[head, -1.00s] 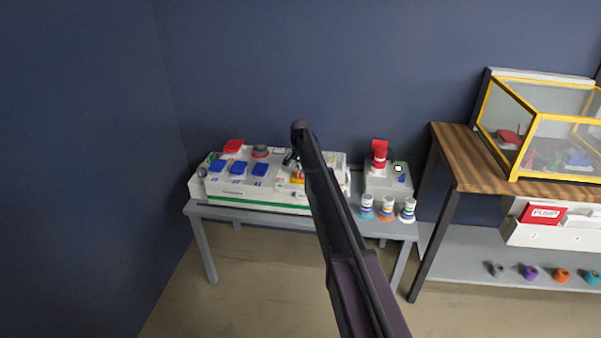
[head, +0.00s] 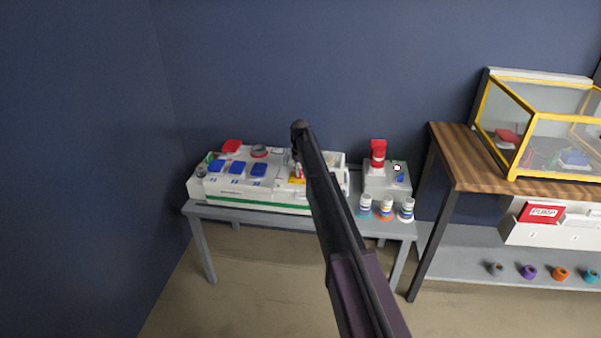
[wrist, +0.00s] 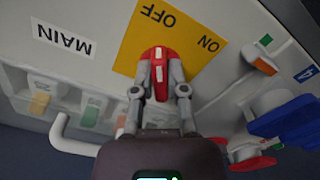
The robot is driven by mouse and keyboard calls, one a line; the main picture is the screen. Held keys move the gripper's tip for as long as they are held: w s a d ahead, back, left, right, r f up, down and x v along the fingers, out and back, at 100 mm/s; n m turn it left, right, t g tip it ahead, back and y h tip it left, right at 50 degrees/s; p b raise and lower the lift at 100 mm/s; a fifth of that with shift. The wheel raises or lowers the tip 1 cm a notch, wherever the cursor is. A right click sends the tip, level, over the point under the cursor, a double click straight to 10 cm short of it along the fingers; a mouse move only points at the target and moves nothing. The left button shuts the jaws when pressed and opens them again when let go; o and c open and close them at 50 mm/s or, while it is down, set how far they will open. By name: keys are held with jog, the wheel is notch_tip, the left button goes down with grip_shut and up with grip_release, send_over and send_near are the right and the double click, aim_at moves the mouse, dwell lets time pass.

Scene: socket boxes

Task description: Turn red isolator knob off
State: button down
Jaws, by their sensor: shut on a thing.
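In the wrist view the red isolator knob (wrist: 158,54) sits on a yellow plate (wrist: 131,48) marked OFF and ON, which appears upside down. My gripper (wrist: 159,73) is shut on the knob, one grey finger on each side. The knob's rounded end points up in the picture, toward the OFF word, with ON off to its right. In the head view the yellow plate (head: 297,181) shows on the white panel box (head: 260,196), partly hidden by my arm.
A MAIN label (wrist: 62,39) and several coloured switches lie left of the knob in the wrist view, near a white handle (wrist: 70,143). A blue knob (wrist: 285,113) and a red part (wrist: 254,163) are close on the right. A grey table (head: 236,214) carries the box.

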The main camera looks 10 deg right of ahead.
jog(key=shift+s+d+n, duration=0.1)
jog(key=shift+n, duration=1.1)
jog(key=c, duration=0.7)
grip_release()
jog(key=shift+o, duration=0.2)
